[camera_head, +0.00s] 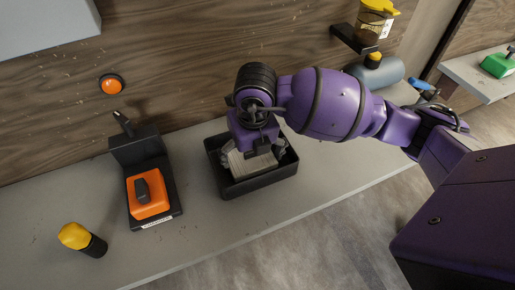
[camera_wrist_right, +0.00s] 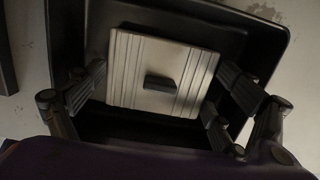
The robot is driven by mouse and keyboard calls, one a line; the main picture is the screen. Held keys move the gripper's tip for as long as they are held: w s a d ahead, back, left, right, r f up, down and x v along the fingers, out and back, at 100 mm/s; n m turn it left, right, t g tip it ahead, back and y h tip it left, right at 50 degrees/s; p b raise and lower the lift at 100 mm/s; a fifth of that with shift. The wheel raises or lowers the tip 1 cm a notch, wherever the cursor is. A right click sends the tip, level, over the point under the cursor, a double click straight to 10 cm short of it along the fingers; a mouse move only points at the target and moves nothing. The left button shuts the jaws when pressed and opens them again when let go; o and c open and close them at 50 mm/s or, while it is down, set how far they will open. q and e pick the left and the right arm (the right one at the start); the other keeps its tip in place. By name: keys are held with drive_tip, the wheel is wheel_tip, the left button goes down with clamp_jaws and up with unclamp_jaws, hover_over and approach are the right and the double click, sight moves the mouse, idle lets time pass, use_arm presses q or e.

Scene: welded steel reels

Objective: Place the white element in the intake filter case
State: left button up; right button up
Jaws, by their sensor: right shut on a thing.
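The white element (camera_wrist_right: 160,72) is a pale ribbed square panel with a small dark tab in its middle. It also shows in the head view (camera_head: 248,166), partly hidden under my right gripper (camera_head: 252,154). The fingers of my right gripper are shut on it from two opposite sides. The element is over or inside a black open-topped case (camera_head: 262,187) on the grey bench. The case wall surrounds it in the right wrist view (camera_wrist_right: 262,45). I cannot tell whether the element touches the case floor. My left gripper is not in view.
Left of the case stands a black holder (camera_head: 135,150) with an orange block (camera_head: 149,196). An orange button (camera_head: 111,84) is on the wooden wall. A grey cylinder (camera_head: 376,74) lies behind my right arm.

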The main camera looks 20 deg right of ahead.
sight(253, 162)
drive_tip(key=o, duration=0.8)
drive_tip(key=shift+o, duration=0.2)
wheel_tip(253, 162, up, 12)
drive_tip(key=s, duration=0.1)
drive_tip(key=shift+s+p, duration=0.4)
drive_tip(key=shift+p, duration=0.05)
drive_tip(key=shift+r, duration=0.1)
